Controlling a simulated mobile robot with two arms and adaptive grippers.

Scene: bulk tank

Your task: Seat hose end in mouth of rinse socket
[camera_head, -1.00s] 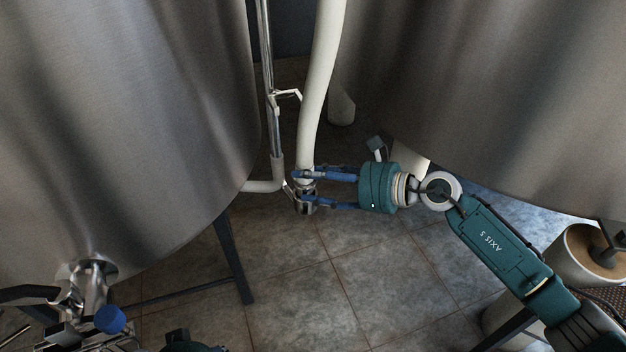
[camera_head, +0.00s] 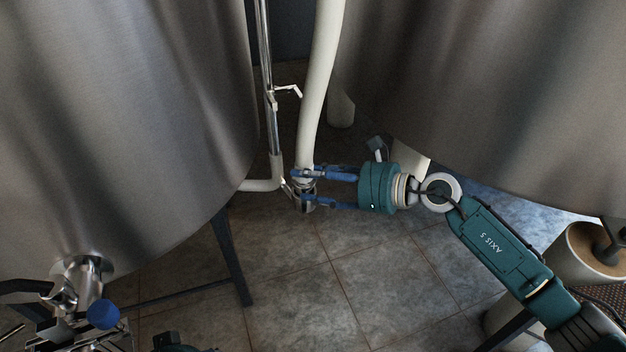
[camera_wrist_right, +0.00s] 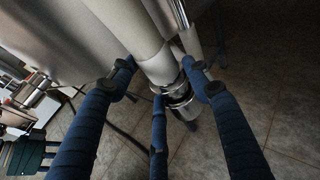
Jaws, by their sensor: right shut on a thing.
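The white hose (camera_head: 322,75) hangs from the top between two steel tanks. It also shows in the right wrist view (camera_wrist_right: 145,38). Its lower end has a metal fitting (camera_wrist_right: 177,90). My right gripper (camera_head: 300,188) reaches in from the right and is shut around this end, its blue fingers on either side. In the wrist view the fingers (camera_wrist_right: 165,82) flank the fitting. A short metal piece (camera_head: 304,207) shows just below, by a thin bracket from the left pipe. I cannot tell whether it is the rinse socket or part of the hose end.
A steel pipe with a white elbow (camera_head: 262,185) stands close left of the hose. Large tanks (camera_head: 130,110) (camera_head: 480,90) crowd both sides. A valve with a blue knob (camera_head: 103,314) is at lower left, a bucket (camera_head: 590,250) at right. The tiled floor below is open.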

